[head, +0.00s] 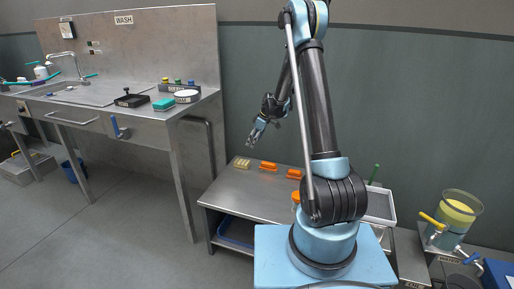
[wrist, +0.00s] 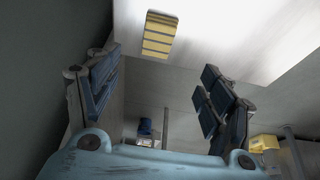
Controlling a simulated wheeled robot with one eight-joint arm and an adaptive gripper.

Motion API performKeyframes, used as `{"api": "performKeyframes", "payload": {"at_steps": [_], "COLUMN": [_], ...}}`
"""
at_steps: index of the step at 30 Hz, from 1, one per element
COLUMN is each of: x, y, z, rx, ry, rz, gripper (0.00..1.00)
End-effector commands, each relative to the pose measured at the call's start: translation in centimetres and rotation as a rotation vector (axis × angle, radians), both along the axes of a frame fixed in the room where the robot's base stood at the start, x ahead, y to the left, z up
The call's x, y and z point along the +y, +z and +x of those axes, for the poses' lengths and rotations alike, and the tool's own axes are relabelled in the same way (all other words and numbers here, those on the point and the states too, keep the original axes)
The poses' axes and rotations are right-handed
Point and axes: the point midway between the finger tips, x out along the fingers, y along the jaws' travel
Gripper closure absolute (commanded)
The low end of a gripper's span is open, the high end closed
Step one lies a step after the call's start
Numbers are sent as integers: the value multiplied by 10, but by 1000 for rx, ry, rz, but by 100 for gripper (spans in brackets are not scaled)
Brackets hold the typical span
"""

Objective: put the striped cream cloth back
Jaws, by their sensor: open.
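The striped cream cloth (head: 241,163) appears as a small folded yellow-cream piece at the back left corner of the low steel table (head: 232,190). In the wrist view the cloth (wrist: 159,35) shows yellowish with dark stripes, flat on the bright tabletop near the top of the picture. My gripper (head: 258,131) is open and empty, in the air above the table's back left end. In the wrist view its two padded fingers (wrist: 160,95) stand wide apart, with the cloth beyond them and not touched.
Two orange items (head: 267,166) (head: 294,174) lie right of the cloth. The steel sink counter (head: 130,105) at left holds a green sponge (head: 164,104), a black tray (head: 133,100) and a labelled caddy (head: 181,88). A juice vessel (head: 455,218) stands at right. The floor at left is mostly open.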

Motion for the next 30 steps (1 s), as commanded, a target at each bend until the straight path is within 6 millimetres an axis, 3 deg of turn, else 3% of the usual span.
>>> {"api": "performKeyframes", "payload": {"at_steps": [5, 11, 21, 30], "x": [-8, -30, -70, -102], "y": [20, 64, 131, 170], "z": [-11, -43, -114, -185], "rx": [8, 32, 72, 102], "ry": [-31, -127, -306, -465], "rz": [-4, -21, -50, -70], "gripper": [26, 26, 26, 26]}}
